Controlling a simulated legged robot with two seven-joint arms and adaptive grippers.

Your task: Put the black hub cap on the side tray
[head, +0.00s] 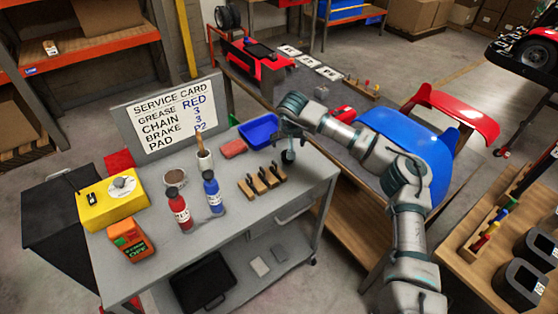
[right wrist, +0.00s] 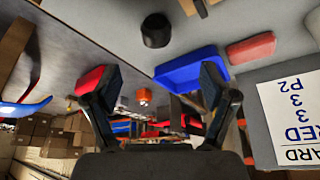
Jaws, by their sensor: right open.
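The black hub cap (right wrist: 155,30) sits on the grey cart top (head: 240,200), near its right edge, in the right wrist view. In the head view a dark round shape (head: 288,157), likely the cap, shows just below my right gripper (head: 288,135). I cannot tell whether this is the side tray. My left gripper is out of view.
A red block (head: 233,148), wooden blocks with clips (head: 262,181), red bottle (head: 179,210), blue bottle (head: 213,192), yellow box (head: 113,200) and orange box (head: 130,240) stand on the cart. A service card (head: 170,115) stands behind. The cart's front right is clear.

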